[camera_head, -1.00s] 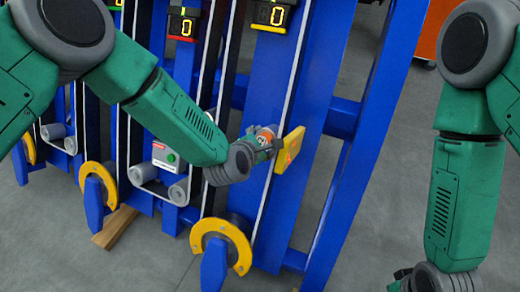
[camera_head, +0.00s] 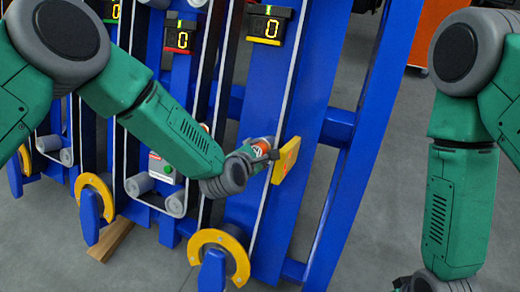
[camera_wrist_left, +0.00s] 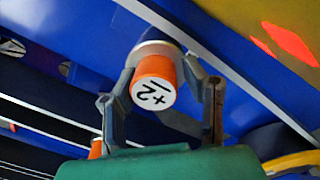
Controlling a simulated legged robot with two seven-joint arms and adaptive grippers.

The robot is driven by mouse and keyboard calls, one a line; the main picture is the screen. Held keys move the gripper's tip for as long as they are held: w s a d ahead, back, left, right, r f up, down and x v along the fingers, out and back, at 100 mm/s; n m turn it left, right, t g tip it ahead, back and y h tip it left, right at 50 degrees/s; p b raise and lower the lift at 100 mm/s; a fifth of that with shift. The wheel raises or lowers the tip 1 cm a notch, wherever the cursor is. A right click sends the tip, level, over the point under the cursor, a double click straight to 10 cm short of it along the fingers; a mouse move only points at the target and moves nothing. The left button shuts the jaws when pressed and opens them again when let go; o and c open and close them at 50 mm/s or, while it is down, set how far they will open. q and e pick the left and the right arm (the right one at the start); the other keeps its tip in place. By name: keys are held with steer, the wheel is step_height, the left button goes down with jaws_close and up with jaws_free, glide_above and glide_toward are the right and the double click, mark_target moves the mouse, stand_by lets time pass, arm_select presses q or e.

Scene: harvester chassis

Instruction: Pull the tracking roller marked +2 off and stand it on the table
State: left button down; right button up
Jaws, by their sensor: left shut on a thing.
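The tracking roller marked +2 (camera_wrist_left: 153,88) has an orange body and a white end face with black lettering. In the left wrist view it sits between the two fingers of my left gripper (camera_wrist_left: 160,92), which is shut on it. Behind it is a grey collar against the blue frame; I cannot tell whether the roller is still seated. In the head view the roller (camera_head: 262,147) shows orange beside the blue upright (camera_head: 266,85), left of a yellow plate (camera_head: 287,160). No table is visible.
Another orange part (camera_wrist_left: 97,148) shows at the lower left of the wrist view. Yellow half rings (camera_head: 219,245), belts, grey rollers (camera_head: 139,185) and number displays (camera_head: 270,25) line the blue frame. Grey floor (camera_head: 375,190) lies open to the right. A wooden block (camera_head: 111,242) lies on the floor.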

arm_select(q)
steer(key=shift+p+v, duration=1.8)
steer(key=shift+v, duration=0.75)
steer(key=shift+p+v, duration=1.5)
steer(key=shift+v, duration=0.8)
arm_select(e)
step_height(320, 180, up, 7)
arm_select(q)
steer(key=shift+w+r, duration=0.1)
steer(key=shift+r, duration=0.1)
arm_select(e)
steer(key=shift+f, duration=0.1)
steer(key=shift+a, duration=0.1)
steer(key=shift+c, duration=0.7)
arm_select(q)
steer(key=s+a+r+n+y, duration=0.1)
steer(key=a+r, duration=0.4)
steer(key=a, duration=0.5)
steer(key=s+a+r+n+y, duration=0.2)
steer(key=a+r, duration=0.4)
steer(key=a, duration=0.3)
steer(key=shift+s+a+r+n+t+y, duration=0.3)
steer(key=shift+a+n+t+y, duration=0.1)
steer(key=shift+n+y, duration=0.4)
steer(key=shift+a, duration=0.1)
arm_select(e)
steer(key=shift+a, duration=0.1)
